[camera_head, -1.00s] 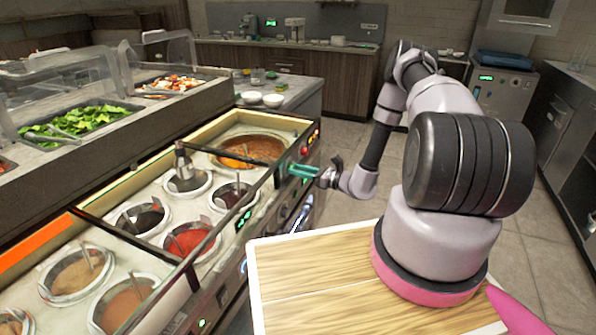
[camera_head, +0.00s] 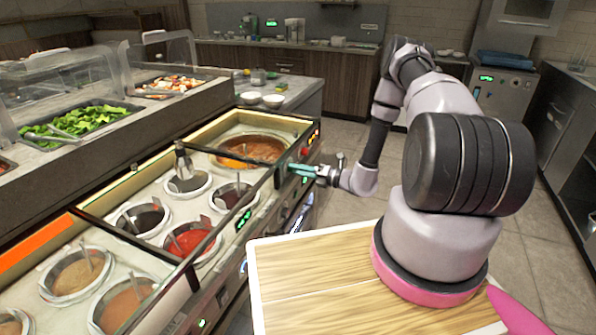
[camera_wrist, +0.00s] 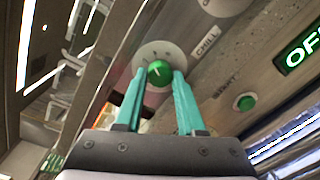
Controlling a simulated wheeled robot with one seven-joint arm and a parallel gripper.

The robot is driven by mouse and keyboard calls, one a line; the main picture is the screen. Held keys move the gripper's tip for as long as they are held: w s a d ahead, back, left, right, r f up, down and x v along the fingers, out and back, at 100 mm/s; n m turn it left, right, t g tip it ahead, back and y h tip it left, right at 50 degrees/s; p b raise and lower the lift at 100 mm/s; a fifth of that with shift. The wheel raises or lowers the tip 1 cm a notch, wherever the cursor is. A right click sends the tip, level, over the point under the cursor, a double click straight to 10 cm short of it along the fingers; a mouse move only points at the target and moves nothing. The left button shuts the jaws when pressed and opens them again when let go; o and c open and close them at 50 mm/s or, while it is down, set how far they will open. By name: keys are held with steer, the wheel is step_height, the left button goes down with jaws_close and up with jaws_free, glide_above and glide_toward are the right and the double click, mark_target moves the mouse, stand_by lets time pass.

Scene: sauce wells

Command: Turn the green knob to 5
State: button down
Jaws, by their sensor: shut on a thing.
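The green knob (camera_wrist: 160,73) shows in the wrist view on a round pale dial plate (camera_wrist: 152,50) with small marks, set on the metal front panel of the sauce counter. A white pointer line on the knob slants toward the upper left; the dial's numbers are too small to read. My gripper (camera_wrist: 158,78) has its two teal fingers shut on the knob, one on each side. In the head view my gripper (camera_head: 292,170) reaches the counter's front panel from the right, and the knob is hidden there.
In the wrist view a green button (camera_wrist: 245,102), a "CHILL" label and a lit green display (camera_wrist: 302,50) sit right of the knob. In the head view a red knob (camera_head: 304,152) is close by. Sauce wells (camera_head: 190,240) fill the counter top.

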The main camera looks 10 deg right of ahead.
steer(key=m, duration=1)
steer(key=shift+d+g, duration=0.1)
steer(key=shift+g, duration=0.2)
steer(key=shift+m, duration=0.3)
steer(key=c, duration=0.5)
jaws_free()
steer(key=v, duration=1)
steer(key=shift+s+d, duration=0.15)
steer(key=shift+d, duration=0.25)
steer(key=shift+f, duration=0.1)
